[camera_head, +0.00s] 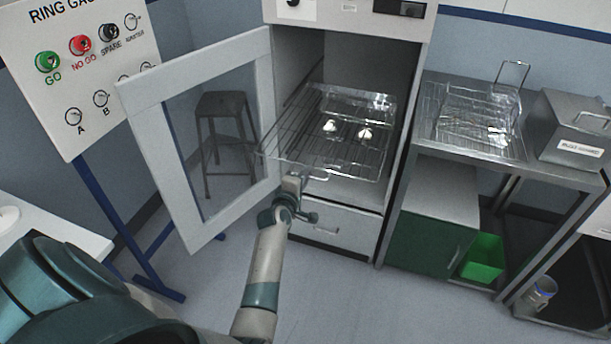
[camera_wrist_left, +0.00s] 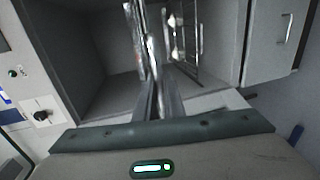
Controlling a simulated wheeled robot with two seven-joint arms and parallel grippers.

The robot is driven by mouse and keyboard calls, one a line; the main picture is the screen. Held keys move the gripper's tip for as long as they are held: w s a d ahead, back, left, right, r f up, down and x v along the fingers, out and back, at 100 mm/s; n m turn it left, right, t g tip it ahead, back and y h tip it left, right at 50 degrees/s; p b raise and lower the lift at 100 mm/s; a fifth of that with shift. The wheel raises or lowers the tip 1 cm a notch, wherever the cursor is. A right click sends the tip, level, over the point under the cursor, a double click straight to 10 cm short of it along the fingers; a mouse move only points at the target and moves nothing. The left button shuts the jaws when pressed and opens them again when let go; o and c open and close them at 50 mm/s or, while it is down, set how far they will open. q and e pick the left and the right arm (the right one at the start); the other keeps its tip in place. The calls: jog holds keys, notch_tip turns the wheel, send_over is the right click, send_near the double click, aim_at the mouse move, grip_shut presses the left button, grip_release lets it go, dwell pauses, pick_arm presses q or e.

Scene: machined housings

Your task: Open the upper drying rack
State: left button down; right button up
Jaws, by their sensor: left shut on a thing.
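The drying cabinet (camera_head: 408,60) stands open, its framed glass door (camera_head: 192,72) swung out to the left. A wire drying rack (camera_head: 345,156) reaches out through the cabinet's front opening. Two small white parts (camera_head: 329,126) (camera_head: 365,134) rest on the rack. My left gripper (camera_head: 294,181) is at the rack's front edge, shut on it near a small front handle. In the left wrist view, the fingers (camera_wrist_left: 161,97) close on the rack's metal front (camera_wrist_left: 152,52); the exact contact is hard to see. My right gripper is not in view.
A drawer front (camera_head: 330,226) is below the opening. A steel bench (camera_head: 440,153) on the right carries a wire basket (camera_head: 478,112) and a grey lidded box (camera_head: 574,130). The floor in front is clear.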

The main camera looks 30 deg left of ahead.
pick_arm(q)
jog(key=c, duration=1.9)
grip_release()
jog(key=shift+o, duration=0.2)
jog(key=shift+s, duration=0.15)
jog(key=p+v, duration=0.8)
jog(key=v, duration=0.9)
jog(key=shift+d, duration=0.1)
